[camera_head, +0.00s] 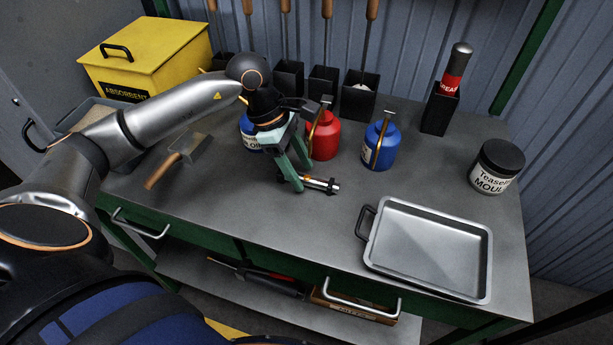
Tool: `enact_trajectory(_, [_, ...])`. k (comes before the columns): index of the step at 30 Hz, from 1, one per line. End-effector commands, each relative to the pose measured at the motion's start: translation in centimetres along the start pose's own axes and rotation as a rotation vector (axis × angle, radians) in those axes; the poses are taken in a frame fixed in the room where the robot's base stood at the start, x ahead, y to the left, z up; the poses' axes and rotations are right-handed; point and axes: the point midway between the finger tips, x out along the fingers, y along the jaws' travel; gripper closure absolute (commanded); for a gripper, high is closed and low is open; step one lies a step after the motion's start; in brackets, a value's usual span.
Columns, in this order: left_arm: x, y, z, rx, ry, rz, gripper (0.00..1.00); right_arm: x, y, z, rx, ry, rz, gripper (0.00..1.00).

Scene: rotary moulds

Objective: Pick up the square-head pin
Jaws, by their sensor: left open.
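The square-head pin (321,184) appears to be the small metallic piece with an orange band and a dark end lying on the grey workbench (240,218). Its left end is close to the fingertips of my left gripper (302,179), which reaches down from the upper left with green fingers. The gripper is open, with the pin's left end at or between the fingertips. I cannot tell whether they touch it. My right gripper is not in view.
Behind the gripper stand a red oil can (323,141) and a blue oil can (380,153). A metal tray (428,248) lies at the right, with a dark jar (497,164) behind it. A wooden-handled tool (163,171) lies at the left. The bench front centre is clear.

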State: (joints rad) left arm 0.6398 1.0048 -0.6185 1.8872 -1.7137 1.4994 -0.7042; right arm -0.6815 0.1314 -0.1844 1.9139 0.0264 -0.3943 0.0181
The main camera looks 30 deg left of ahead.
Motion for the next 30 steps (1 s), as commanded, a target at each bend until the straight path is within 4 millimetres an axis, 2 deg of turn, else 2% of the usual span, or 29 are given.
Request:
enact_trajectory(4, [1.37,0.01,0.13,0.001,-0.002,0.0,0.4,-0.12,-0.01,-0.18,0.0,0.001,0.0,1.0])
enact_trajectory(11, [1.54,0.05,0.08,0.001,-0.001,0.002,0.4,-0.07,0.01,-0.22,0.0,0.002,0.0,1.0])
enact_trajectory(27, [1.48,0.05,0.09,0.001,-0.002,0.002,1.0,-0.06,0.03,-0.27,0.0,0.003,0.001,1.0])
enact_trajectory(30, [1.48,0.06,0.09,0.001,-0.002,0.002,1.0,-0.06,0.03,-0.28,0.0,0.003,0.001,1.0])
